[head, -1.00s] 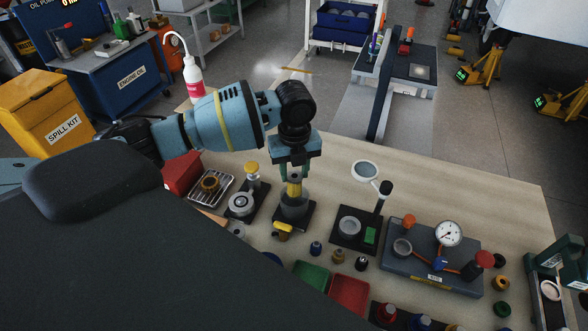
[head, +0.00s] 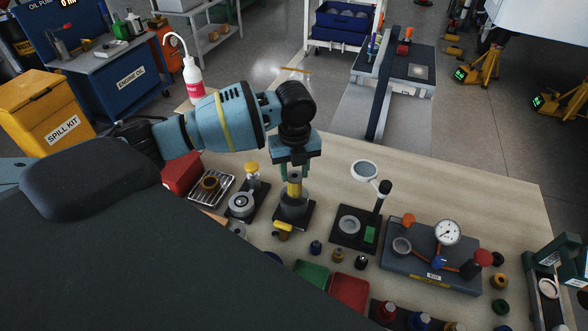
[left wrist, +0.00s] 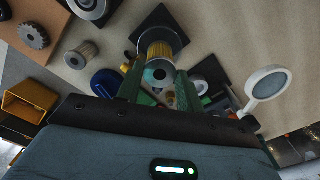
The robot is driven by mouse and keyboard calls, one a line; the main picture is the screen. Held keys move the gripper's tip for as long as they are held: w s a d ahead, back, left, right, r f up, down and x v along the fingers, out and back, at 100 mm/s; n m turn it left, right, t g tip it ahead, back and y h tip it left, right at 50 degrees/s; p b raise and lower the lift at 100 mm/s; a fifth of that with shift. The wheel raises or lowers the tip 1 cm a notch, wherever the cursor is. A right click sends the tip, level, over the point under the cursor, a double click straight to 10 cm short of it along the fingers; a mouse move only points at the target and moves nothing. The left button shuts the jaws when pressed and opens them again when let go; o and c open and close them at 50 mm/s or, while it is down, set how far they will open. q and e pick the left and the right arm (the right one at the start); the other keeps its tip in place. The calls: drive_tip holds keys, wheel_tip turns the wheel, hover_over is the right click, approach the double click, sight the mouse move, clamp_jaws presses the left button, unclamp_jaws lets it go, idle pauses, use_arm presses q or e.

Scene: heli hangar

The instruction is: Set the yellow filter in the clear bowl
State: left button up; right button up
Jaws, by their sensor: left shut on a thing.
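The yellow filter (head: 294,189) is upright between the fingers of my left gripper (head: 293,174), which is shut on it. The clear bowl (head: 294,207) stands on a black base directly below, and the filter's lower end shows at or within its rim. In the left wrist view the filter (left wrist: 160,48) lines up with the bowl, between the fingertips of my left gripper (left wrist: 159,88). How deep the filter sits is hard to tell. My right gripper is not in view.
A fixture with a yellow knob (head: 251,168) stands close left of the bowl. A magnifier stand (head: 365,171) and a gauge block (head: 430,262) are to the right. Green (head: 312,275) and red (head: 349,291) trays lie in front. The tabletop behind is clear.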

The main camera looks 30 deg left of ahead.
sight(295, 175)
use_arm(q)
drive_tip(key=shift+f, duration=0.5)
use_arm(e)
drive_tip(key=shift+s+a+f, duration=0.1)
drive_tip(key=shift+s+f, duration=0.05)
use_arm(q)
drive_tip(key=shift+f+b, duration=0.3)
drive_tip(key=shift+f, duration=0.45)
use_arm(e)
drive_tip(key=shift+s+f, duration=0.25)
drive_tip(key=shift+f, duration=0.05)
use_arm(q)
drive_tip(key=shift+f, duration=0.4)
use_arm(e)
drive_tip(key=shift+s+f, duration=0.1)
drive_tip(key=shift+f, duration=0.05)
use_arm(q)
drive_tip(key=shift+f, duration=0.55)
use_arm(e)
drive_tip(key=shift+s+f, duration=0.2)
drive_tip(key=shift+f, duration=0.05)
use_arm(q)
drive_tip(key=shift+f+b, duration=0.35)
drive_tip(key=shift+f, duration=0.25)
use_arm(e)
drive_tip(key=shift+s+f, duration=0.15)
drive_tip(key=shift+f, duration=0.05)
